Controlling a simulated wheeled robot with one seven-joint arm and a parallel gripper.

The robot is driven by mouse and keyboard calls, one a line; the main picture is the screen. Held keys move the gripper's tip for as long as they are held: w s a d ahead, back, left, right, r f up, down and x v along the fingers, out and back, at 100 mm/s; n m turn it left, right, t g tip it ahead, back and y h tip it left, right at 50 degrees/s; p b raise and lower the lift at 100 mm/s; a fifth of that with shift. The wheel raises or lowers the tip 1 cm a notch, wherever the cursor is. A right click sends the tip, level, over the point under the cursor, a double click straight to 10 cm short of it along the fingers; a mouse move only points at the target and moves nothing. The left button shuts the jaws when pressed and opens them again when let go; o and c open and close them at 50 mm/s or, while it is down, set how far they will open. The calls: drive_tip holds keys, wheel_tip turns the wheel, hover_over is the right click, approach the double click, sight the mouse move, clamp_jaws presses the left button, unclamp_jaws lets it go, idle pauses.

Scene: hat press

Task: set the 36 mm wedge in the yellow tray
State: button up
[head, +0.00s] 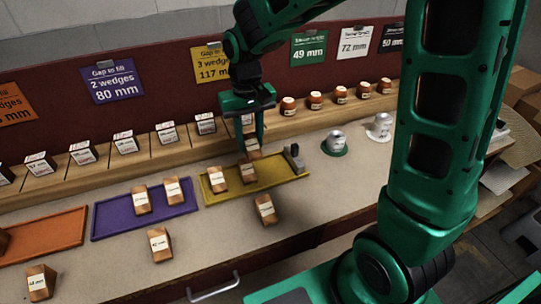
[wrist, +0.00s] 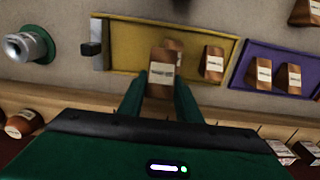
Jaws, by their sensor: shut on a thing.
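My gripper (head: 252,146) is shut on a brown wooden wedge with a white label (head: 254,155), which it holds over the back part of the yellow tray (head: 285,170). The held wedge (wrist: 160,78) sits between the two green fingers in the wrist view; its label is too small to read, so I cannot confirm 36 mm. Two other wedges stand in the tray: one at the left (head: 217,180) and one near the middle (head: 247,172). In the wrist view the held wedge partly hides the middle one (wrist: 174,47).
A dark stop block (head: 294,158) stands at the tray's right end. The purple tray (head: 112,217) holds two wedges. Loose wedges lie in front, one (head: 265,209) near the yellow tray. A grey-topped weight on a green disc (head: 335,142) stands right. Labelled shelf slots line the back.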

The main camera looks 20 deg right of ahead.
hover_over(272, 164)
wheel_tip(272, 164, down, 4)
drive_tip(key=shift+a+r, duration=0.1)
drive_tip(key=shift+r, duration=0.05)
drive_tip(key=shift+f, duration=2.05)
drive_tip(key=o, duration=1)
drive_tip(key=shift+o, duration=0.2)
drive_tip(key=shift+f, duration=0.1)
